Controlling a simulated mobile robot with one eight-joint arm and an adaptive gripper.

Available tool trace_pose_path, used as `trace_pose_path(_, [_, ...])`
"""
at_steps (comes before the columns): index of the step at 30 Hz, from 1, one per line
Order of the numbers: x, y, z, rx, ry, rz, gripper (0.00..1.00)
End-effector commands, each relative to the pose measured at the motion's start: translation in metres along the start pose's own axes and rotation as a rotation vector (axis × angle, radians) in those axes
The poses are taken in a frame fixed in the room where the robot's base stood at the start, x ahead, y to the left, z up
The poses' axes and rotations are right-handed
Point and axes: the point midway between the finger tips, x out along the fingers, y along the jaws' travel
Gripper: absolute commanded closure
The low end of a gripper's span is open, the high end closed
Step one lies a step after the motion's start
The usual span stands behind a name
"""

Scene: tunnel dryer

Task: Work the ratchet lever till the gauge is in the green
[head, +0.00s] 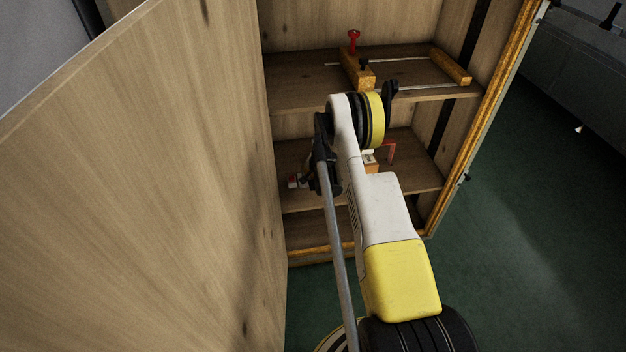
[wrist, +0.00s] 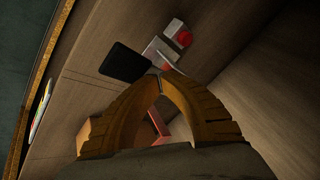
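In the wrist view, the two brown fingers of my gripper (wrist: 162,80) arch together and their tips appear to meet, with nothing clearly held. Just beyond the tips is a grey-white block assembly (wrist: 160,48) with a red round knob (wrist: 184,39). A black flat plate (wrist: 125,62) lies beside it. A red bar (wrist: 157,124) shows between the fingers, and an orange block (wrist: 84,134) sits partly behind the left finger. A tilted, coloured dial-like face (wrist: 41,106) is at the left; its reading is unreadable. I cannot tell which part is the ratchet lever.
In the head view, my arm reaches into a wooden cabinet with shelves. Its large door (head: 150,170) stands open at left. The upper shelf holds a wooden clamp (head: 357,70) with a red knob. A red bracket (head: 391,148) shows on the lower shelf.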

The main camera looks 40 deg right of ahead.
Motion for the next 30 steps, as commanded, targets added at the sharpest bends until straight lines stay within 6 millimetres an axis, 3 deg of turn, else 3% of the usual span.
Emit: trace_pose_path(30, [0.01,0.0053,0.0056,0.0,-0.001,0.0,1.0])
